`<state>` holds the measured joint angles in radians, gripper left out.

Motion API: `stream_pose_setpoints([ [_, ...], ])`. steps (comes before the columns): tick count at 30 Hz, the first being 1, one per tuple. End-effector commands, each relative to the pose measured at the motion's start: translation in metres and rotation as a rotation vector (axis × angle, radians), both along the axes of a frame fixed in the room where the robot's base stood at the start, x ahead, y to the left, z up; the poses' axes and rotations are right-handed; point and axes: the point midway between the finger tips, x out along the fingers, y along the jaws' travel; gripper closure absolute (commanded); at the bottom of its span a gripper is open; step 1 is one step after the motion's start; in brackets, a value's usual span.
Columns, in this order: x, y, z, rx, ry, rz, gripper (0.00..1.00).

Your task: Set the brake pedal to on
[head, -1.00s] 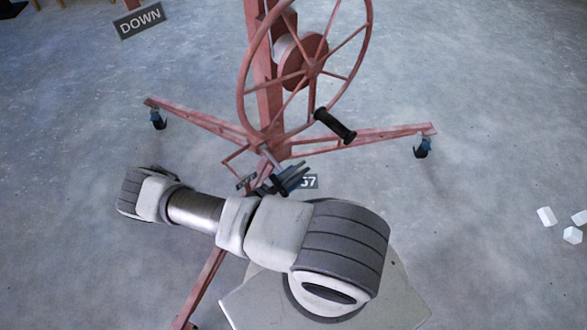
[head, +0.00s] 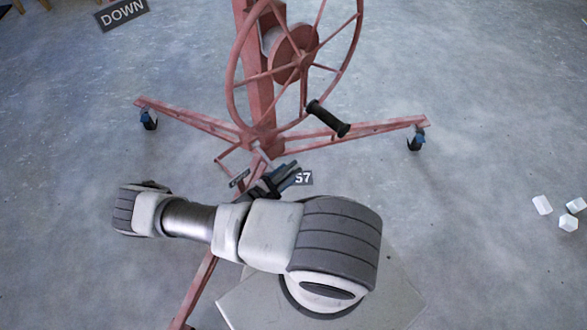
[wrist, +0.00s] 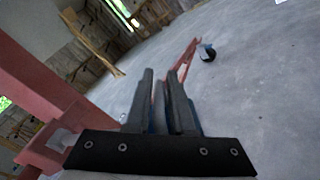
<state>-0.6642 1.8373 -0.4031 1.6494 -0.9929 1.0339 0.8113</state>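The red panel lift (head: 257,85) stands ahead with its large spoked wheel. A thin red bar frame (head: 228,163) juts out low at the left of the mast's foot; it may be the brake pedal, but I cannot tell for sure, nor its setting. My gripper (head: 277,178) is low, just in front of the mast's foot. In the wrist view its two fingers (wrist: 161,75) stand a little apart, with a narrow gap. A pale reddish bar (wrist: 158,100) shows between them; I cannot tell whether it is touched.
The lift's legs (head: 370,134) spread left and right on casters (head: 415,139), and another leg (head: 197,288) runs towards me under my arm. White blocks (head: 568,222) lie at the right. The floor is otherwise open.

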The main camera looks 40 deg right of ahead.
Motion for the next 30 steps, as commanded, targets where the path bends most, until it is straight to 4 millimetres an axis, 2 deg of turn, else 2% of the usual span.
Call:
stream_pose_setpoints([
  [1,0.000,0.000,0.000,-0.001,0.000,0.001,0.69],
  [3,0.000,-0.001,0.000,-0.003,0.001,-0.001,0.58],
  [12,-0.002,-0.001,0.002,-0.008,0.003,-0.004,0.58],
  [16,-0.002,0.009,0.003,-0.007,0.002,-0.001,0.58],
  [20,-0.005,0.032,0.004,-0.005,0.002,0.000,0.58],
  [30,-0.013,0.115,0.004,-0.004,0.002,0.000,0.58],
])
